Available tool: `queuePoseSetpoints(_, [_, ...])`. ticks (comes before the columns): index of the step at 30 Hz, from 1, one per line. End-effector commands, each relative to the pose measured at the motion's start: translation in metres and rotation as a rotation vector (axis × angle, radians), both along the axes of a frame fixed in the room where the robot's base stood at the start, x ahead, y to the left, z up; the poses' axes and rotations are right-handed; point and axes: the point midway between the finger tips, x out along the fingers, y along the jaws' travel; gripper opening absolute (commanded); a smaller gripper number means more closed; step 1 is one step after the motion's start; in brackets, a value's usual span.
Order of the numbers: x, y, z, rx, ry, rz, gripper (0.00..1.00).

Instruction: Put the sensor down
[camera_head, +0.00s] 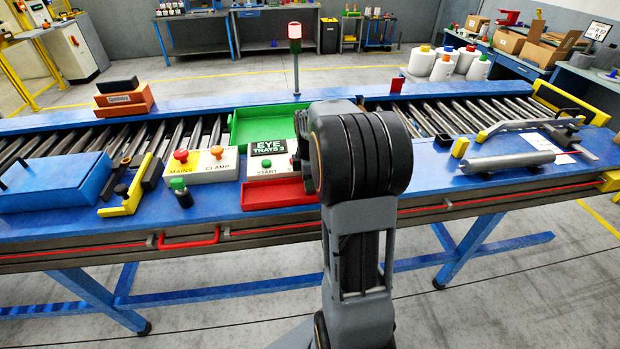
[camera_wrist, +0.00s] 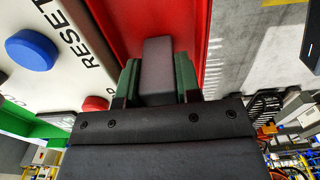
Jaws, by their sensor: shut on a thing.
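In the wrist view, my gripper (camera_wrist: 158,80) is shut on a dark grey block, the sensor (camera_wrist: 157,58), held between two green finger pads. Behind it lies the red tray (camera_wrist: 112,22), which also shows in the head view (camera_head: 275,195) at the front edge of the blue bench. I cannot tell whether the sensor touches the tray. In the head view, my arm hides the gripper and the sensor. The green tray (camera_head: 245,125) is farther back on the bench.
A white button box (camera_head: 270,165) stands between the two trays; its blue button (camera_wrist: 32,50) is close to my gripper. Another button box (camera_head: 203,165) and a blue case (camera_head: 50,183) are to the left. A grey cylinder (camera_head: 508,162) lies to the right.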

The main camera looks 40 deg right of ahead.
Motion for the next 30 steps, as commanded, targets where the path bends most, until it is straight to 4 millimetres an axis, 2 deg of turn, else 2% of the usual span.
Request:
queuePoseSetpoints(11, [0.0,0.0,-0.005,0.0,0.0,0.0,0.03])
queuePoseSetpoints(12, [0.0,0.0,-0.003,0.0,0.0,0.0,0.35])
queuePoseSetpoints(18, [0.0,0.0,-0.003,0.0,0.0,0.0,0.55])
queuePoseSetpoints(19, [0.0,0.0,-0.003,0.0,0.0,0.0,0.57])
queuePoseSetpoints(26, [0.0,0.0,-0.002,0.0,0.0,0.0,0.57])
queuePoseSetpoints(30, [0.0,0.0,0.007,-0.001,-0.002,0.0,0.57])
